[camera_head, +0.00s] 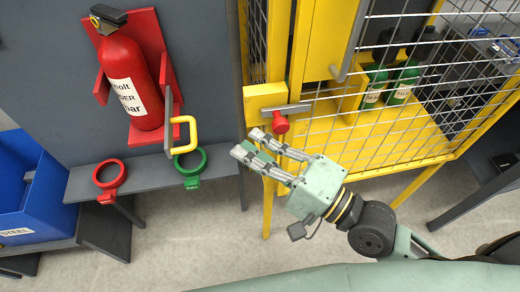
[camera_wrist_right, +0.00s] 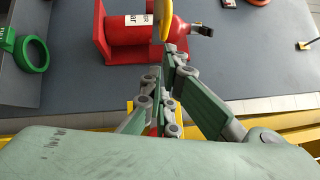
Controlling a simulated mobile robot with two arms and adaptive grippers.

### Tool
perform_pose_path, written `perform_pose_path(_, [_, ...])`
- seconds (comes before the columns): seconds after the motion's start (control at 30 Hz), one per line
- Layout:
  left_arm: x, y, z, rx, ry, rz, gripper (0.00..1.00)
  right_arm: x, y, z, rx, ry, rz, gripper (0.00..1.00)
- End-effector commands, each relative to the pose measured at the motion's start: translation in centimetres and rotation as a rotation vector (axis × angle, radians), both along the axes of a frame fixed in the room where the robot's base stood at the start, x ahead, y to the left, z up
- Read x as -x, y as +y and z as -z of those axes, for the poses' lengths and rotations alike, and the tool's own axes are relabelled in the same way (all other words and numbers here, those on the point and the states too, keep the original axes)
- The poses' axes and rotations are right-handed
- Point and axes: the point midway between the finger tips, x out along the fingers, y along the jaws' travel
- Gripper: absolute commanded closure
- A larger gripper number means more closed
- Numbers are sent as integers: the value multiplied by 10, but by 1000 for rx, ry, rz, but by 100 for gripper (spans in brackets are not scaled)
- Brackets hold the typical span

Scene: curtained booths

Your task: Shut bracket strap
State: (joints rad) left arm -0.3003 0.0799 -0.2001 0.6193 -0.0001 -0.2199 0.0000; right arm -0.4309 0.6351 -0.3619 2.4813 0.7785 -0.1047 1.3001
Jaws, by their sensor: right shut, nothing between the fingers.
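A red fire extinguisher (camera_head: 132,85) with a white label stands in a red bracket (camera_head: 158,52) on a dark grey panel. The bracket's strap (camera_head: 169,112), a grey bar with a yellow loop handle (camera_head: 185,134), sticks out from the bracket's right side and does not cross the extinguisher. My right gripper (camera_head: 246,146) is shut and empty, right of the yellow handle and apart from it in the head view. In the right wrist view the fingertips (camera_wrist_right: 170,62) appear just below the yellow handle (camera_wrist_right: 166,18), with the extinguisher (camera_wrist_right: 134,32) beyond. My left gripper is not in view.
A grey shelf below holds a red ring (camera_head: 110,176) and a green ring (camera_head: 190,168). A yellow mesh cage (camera_head: 390,140) with a red knob (camera_head: 280,124) stands close beside my right gripper. A blue bin (camera_head: 40,195) is at left.

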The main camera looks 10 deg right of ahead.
Motion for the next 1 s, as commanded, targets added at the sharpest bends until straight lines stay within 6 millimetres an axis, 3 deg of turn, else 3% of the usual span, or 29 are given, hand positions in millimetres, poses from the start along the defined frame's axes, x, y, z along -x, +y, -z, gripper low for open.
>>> perform_pose_path(0.1, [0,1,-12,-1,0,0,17,-16,15,-8,-3,-4,1,100])
perform_pose_path(0.4, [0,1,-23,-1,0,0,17,-45,43,-10,1,-2,-1,100])
perform_pose_path(1.0, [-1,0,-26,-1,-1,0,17,-50,49,-9,3,0,0,100])
